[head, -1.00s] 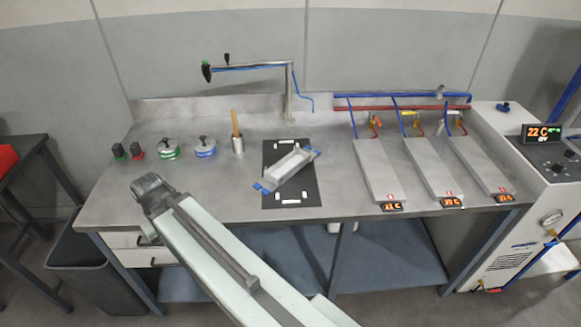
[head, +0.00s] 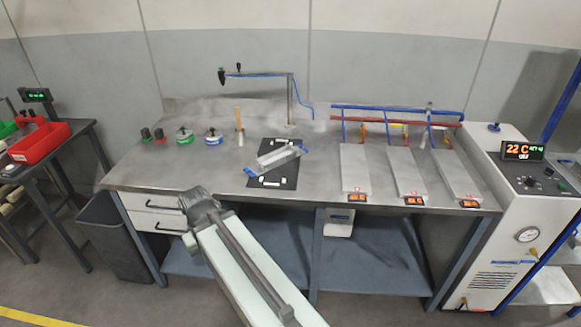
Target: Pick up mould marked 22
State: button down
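A grey rectangular mould (head: 276,158) with blue ends lies tilted across a black mat (head: 284,177) with white marks on the steel bench. No number on it can be read at this size. My gripper (head: 199,203) is at the end of my pale green arm, near the bench's front edge, left of and nearer than the mould. It is apart from the mould. Its fingers are too dark and small to show whether they are open or shut.
Three grey plates (head: 406,170) with orange displays stand on the bench's right. A machine (head: 517,215) reading 22 C stands beside it. Pots (head: 212,138), a metal cup and an overhead arm (head: 258,75) stand behind. A side table holds a red bin (head: 39,141).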

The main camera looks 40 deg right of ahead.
aim_at(271, 160)
jog(key=u, duration=2.2)
jog(key=k, duration=1.35)
jog(key=z, duration=0.9)
jog(key=i, duration=1.25)
